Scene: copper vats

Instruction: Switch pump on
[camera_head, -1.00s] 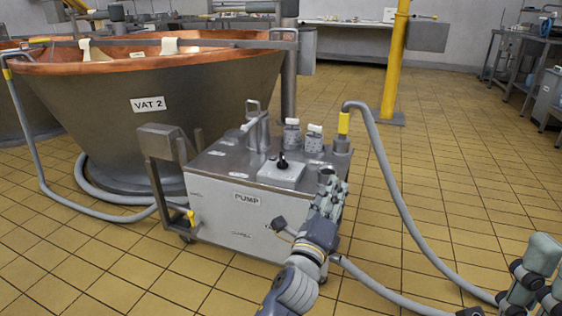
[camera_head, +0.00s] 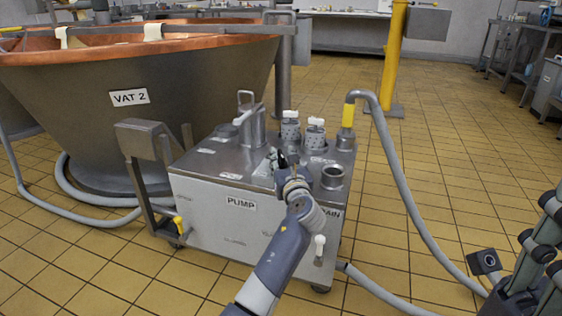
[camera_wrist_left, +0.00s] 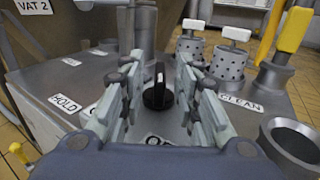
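The pump (camera_head: 205,200) is a grey metal cart with a "PUMP" label on its front. On its top is a black knob (camera_wrist_left: 158,92), upright in the left wrist view, with labels around it. My left gripper (camera_head: 280,160) reaches over the pump's top and largely hides the knob in the head view. In the left wrist view its fingers (camera_wrist_left: 155,95) are apart, one on each side of the knob; I cannot tell whether they touch it. My right gripper (camera_head: 540,250) is at the right edge, away from the pump, partly cut off.
White-topped perforated cylinders (camera_head: 315,135) and an open pipe socket (camera_head: 332,177) stand on the pump's top. A grey hose (camera_head: 405,190) with a yellow collar runs off right. The copper-rimmed vat labelled "VAT 2" (camera_head: 190,90) stands behind left.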

